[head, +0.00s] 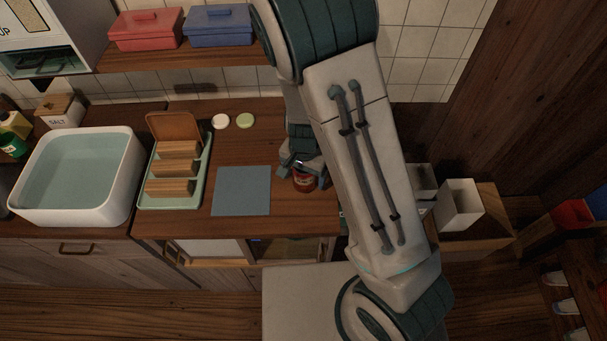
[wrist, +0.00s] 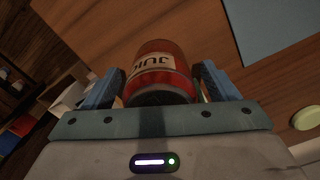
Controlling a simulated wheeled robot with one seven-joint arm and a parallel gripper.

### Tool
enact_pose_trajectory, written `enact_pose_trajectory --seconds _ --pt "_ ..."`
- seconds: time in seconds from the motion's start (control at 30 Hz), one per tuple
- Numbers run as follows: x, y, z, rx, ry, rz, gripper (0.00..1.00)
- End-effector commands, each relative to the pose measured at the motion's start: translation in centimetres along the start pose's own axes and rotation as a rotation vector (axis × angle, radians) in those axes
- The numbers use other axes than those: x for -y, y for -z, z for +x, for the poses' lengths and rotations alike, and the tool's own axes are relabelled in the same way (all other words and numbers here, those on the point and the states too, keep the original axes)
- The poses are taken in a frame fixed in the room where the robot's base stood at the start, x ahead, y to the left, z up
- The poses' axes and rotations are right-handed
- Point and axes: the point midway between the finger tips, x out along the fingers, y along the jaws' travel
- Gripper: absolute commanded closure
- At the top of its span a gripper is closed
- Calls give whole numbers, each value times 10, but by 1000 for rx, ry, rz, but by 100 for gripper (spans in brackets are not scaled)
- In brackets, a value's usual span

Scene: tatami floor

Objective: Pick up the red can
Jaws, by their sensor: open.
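The red can (head: 304,183) stands on the wooden counter, right of the blue-grey mat, and is partly hidden by my gripper in the head view. In the wrist view the red can (wrist: 162,68), with a pale lettered label, sits between my two blue fingers. My gripper (head: 302,172) is open around the can, with one finger on each side. In the wrist view my gripper (wrist: 160,88) shows a finger left and right of the can; whether either touches it I cannot tell.
A blue-grey mat (head: 242,191) lies just left of the can. Further left are a green rack (head: 201,183) with wooden pieces and a white water-filled basin (head: 131,196). Two small round discs, white (head: 221,121) and green (head: 245,120), lie behind. A shelf (head: 190,58) hangs above.

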Motion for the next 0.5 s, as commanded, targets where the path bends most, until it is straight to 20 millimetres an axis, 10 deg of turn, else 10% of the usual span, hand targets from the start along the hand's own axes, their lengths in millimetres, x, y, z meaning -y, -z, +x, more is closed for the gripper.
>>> enact_pose_trajectory --seconds 0.2,0.37,0.5 --pt "0 0 0 -1 1 0 22" --pt "0 0 0 -1 1 0 66" --pt "0 0 0 -1 1 0 66"
